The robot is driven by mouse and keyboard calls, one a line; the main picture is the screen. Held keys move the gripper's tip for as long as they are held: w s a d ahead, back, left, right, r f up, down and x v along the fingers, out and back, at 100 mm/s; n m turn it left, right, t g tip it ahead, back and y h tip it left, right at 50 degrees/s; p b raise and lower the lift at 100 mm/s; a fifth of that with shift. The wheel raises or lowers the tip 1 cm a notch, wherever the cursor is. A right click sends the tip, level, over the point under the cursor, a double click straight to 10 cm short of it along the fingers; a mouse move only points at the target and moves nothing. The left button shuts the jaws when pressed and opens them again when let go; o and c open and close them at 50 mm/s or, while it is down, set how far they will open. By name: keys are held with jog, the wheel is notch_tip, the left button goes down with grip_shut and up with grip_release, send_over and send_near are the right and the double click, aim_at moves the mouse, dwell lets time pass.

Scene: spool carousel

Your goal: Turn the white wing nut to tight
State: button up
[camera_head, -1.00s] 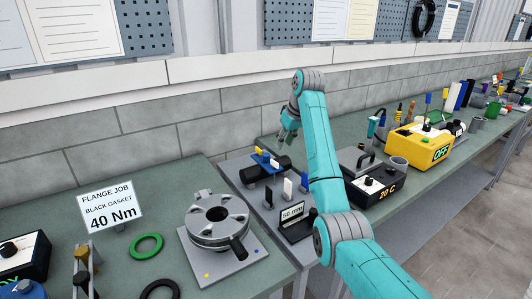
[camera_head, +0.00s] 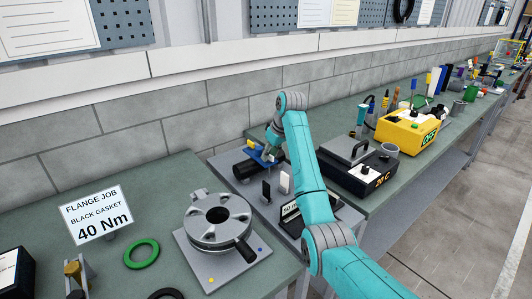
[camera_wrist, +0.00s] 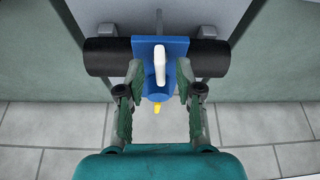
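The white wing nut (camera_wrist: 160,64) stands on a blue clamp (camera_wrist: 145,50) in the wrist view, its wing running nearly up and down the picture. The blue clamp lies across a black cylinder (camera_wrist: 105,57); both also show in the head view, the clamp (camera_head: 259,155) and the cylinder (camera_head: 245,169). My gripper (camera_wrist: 158,78) is open, one finger on each side of the wing nut, with visible gaps. In the head view my gripper (camera_head: 272,146) is low at the clamp and partly hides it. A yellow tip (camera_wrist: 157,107) shows below the blue part.
Upright black (camera_head: 266,190) and white (camera_head: 285,183) pieces and a small display box (camera_head: 291,212) stand near the clamp. A round grey flange (camera_head: 218,222) is on the left bench, and a black heater box (camera_head: 364,171) on the right bench. A brick wall runs behind.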

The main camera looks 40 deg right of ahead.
jog(key=shift+c, duration=0.2)
grip_shut()
jog(key=shift+a+m, duration=0.1)
jog(key=shift+m, duration=0.3)
jog(key=m+h, duration=0.2)
jog(key=m, duration=0.2)
jog(key=shift+a, duration=0.1)
jog(key=m+g+h, duration=0.1)
jog(key=m, duration=0.3)
jog(key=shift+w+m, duration=0.1)
jog(key=shift+m, duration=0.2)
jog(key=m, duration=0.2)
jog(key=m+g+h, duration=0.1)
jog(key=m, duration=0.1)
jog(key=shift+w+a+h, duration=0.1)
jog(key=shift+h, duration=0.2)
jog(key=shift+m+g, duration=0.55)
jog(key=shift+m, duration=0.85)
jog(key=shift+m+g, duration=0.55)
jog(key=shift+m, duration=0.85)
